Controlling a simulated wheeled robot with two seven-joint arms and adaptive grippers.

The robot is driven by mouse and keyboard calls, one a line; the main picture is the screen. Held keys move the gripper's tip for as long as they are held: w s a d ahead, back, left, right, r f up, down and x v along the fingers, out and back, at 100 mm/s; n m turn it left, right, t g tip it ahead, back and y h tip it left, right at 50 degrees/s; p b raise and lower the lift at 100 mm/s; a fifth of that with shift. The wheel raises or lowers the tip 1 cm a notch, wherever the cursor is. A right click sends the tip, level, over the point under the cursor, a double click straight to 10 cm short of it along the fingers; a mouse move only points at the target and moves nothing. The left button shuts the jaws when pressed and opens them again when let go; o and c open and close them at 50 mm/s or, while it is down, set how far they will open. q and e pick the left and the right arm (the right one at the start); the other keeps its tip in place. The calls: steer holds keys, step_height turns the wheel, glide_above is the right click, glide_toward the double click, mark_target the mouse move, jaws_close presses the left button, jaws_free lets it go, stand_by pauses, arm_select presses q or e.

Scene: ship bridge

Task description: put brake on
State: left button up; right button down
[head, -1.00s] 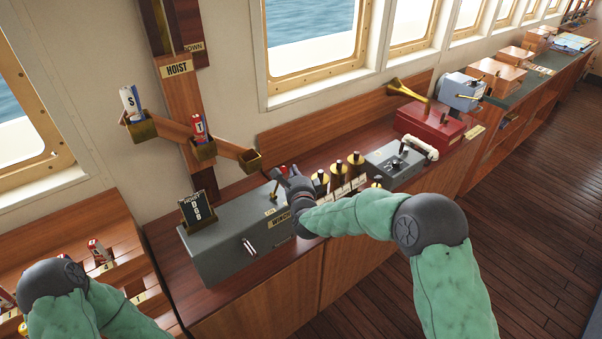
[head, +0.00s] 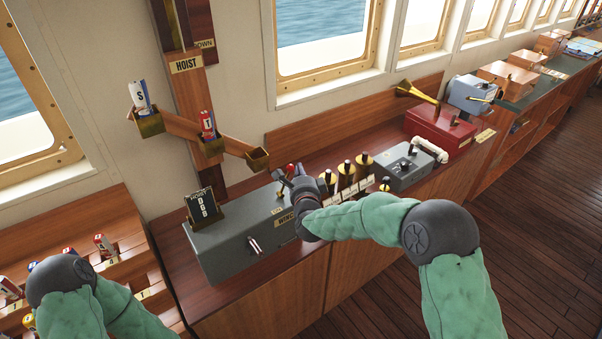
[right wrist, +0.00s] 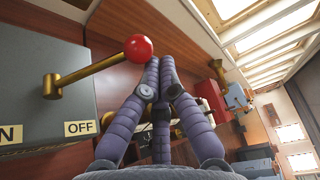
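The grey winch box (head: 225,245) stands on the wooden counter, with a label that begins "WINC". Its brass lever (right wrist: 85,75) has a red ball knob (right wrist: 138,48) and leans toward my right gripper. In the right wrist view an "OFF" label (right wrist: 80,128) and part of another label ending in "N" are on the box. My right gripper (right wrist: 160,62) has its fingertips together, just right of the red knob. Nothing shows between them, and contact with the knob is unclear. In the head view the right gripper (head: 291,181) partly hides the lever. My left gripper is out of view.
A signboard (head: 203,207) stands on the winch box. Brass-topped levers (head: 347,172) and a grey control box (head: 403,167) are right of my right gripper. A red box (head: 440,130) is farther along. The hoist (head: 186,66) with cylinder holders rises behind.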

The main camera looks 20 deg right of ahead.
steer(key=shift+a, duration=0.1)
steer(key=s+a+r+n+t+b, duration=0.1)
steer(key=s+a+n+t+b, duration=0.2)
steer(key=a+n+b, duration=0.3)
steer(key=shift+a+b, duration=0.95)
steer(key=shift+b, duration=1.65)
steer(key=shift+w+r, duration=0.1)
